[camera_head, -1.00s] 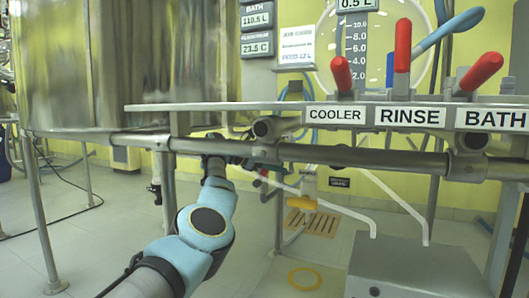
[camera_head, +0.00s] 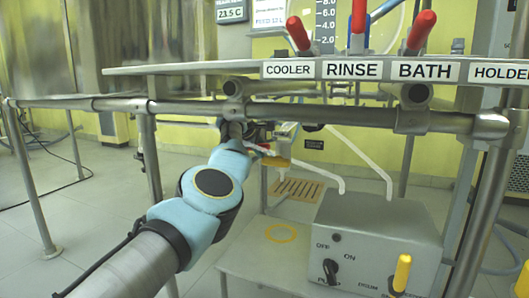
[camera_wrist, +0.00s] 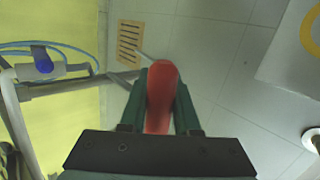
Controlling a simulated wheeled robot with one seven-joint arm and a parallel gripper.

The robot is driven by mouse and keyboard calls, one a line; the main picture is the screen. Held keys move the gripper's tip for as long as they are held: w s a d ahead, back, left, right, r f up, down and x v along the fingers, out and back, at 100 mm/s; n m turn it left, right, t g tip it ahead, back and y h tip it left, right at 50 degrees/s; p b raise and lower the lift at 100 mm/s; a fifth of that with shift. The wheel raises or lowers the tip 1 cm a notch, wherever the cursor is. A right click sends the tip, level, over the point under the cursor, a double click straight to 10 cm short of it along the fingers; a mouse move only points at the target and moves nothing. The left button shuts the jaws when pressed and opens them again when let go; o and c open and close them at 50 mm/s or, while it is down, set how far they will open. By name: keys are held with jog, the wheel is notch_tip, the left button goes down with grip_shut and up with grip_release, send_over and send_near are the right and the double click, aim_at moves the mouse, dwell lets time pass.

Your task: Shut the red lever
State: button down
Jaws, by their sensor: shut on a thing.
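A red lever handle (camera_wrist: 161,98) stands between the green fingers of my gripper (camera_wrist: 161,86) in the wrist view. The fingers are closed on its two sides. In the head view my gripper (camera_head: 258,138) is below the labelled shelf, under the metal rail, at the end of my blue and grey arm. A small bit of red (camera_head: 262,150) shows beside it there. The valve body below the handle is hidden.
Red levers above COOLER (camera_head: 298,35), RINSE (camera_head: 358,18) and BATH (camera_head: 421,32) stand on the shelf (camera_head: 190,68). A metal rail (camera_head: 350,113) crosses above my arm. A grey box (camera_head: 378,228) with a black knob and yellow handle is at lower right.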

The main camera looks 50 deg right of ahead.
jog(key=shift+f+m+t+b, duration=0.3)
jog(key=shift+f+t+b, duration=0.2)
jog(key=shift+f, duration=0.2)
jog(key=c, duration=0.6)
grip_release()
jog(key=shift+w, duration=0.1)
jog(key=b+v, duration=0.6)
jog(key=v, duration=0.1)
jog(key=shift+a+r, duration=0.1)
jog(key=shift+r, duration=0.2)
